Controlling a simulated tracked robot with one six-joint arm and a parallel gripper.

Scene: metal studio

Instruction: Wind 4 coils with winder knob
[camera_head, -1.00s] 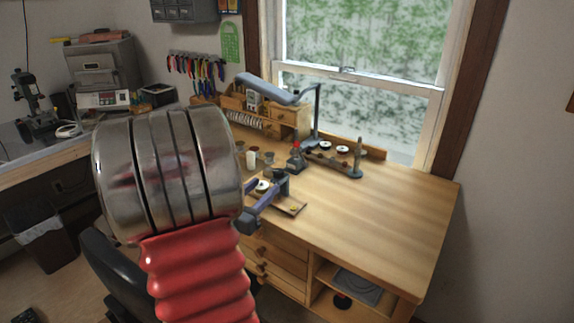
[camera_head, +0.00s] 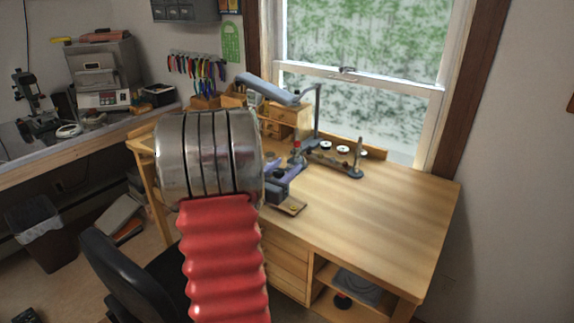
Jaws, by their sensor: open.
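My gripper (camera_head: 287,177) shows past the right side of my metal wrist, with its blue-grey jaws open. It is over the bench near a small base plate (camera_head: 292,208) with a brass-coloured piece on it. In this view the jaws overlap the device on that plate, so I cannot tell whether they touch it. That device may be the winder; its knob cannot be made out. A small red-topped tool (camera_head: 297,146) stands just behind the jaws. A rail with white spools (camera_head: 326,146) and an upright grey post (camera_head: 358,166) stand behind, to the right.
The wooden bench (camera_head: 385,210) is clear on its right side. A grey-blue lamp arm (camera_head: 272,90) reaches over the wooden drawer organiser (camera_head: 284,116). A black chair (camera_head: 140,280) stands at the front left. A window is behind the bench.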

